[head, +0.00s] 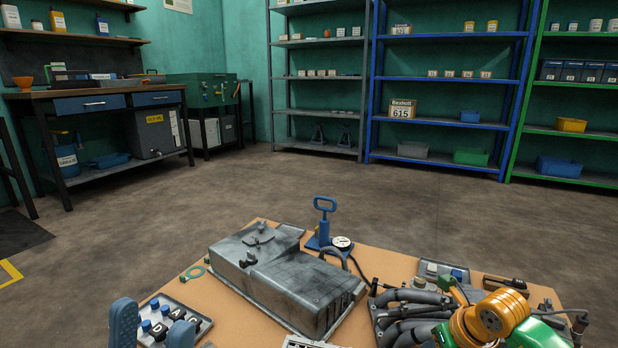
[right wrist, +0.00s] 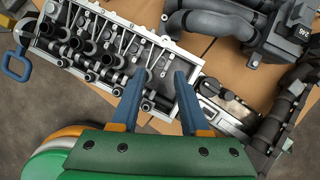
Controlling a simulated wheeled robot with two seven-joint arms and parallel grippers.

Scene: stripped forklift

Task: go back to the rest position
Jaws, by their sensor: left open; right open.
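My left gripper (head: 152,316) shows at the bottom left of the head view. Its two blue fingers stand apart with nothing gripped, in front of a grey tray of blue-topped, lettered pieces (head: 189,311). My right arm, orange and green, enters the head view at bottom right; its fingers cannot be made out there. In the right wrist view my right gripper (right wrist: 158,79) is open, its blue fingers apart and empty. They overlap the lower right part of an engine head with rockers and springs (right wrist: 75,45); whether they touch it cannot be told.
A cardboard-coloured worktop (head: 384,266) carries a grey metal cover (head: 280,273), a blue hand pump with gauge (head: 323,222) and dark curved pipes (head: 405,315). Open floor (head: 190,205) lies beyond. Blue shelves (head: 449,125) and a workbench (head: 100,97) stand at the back.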

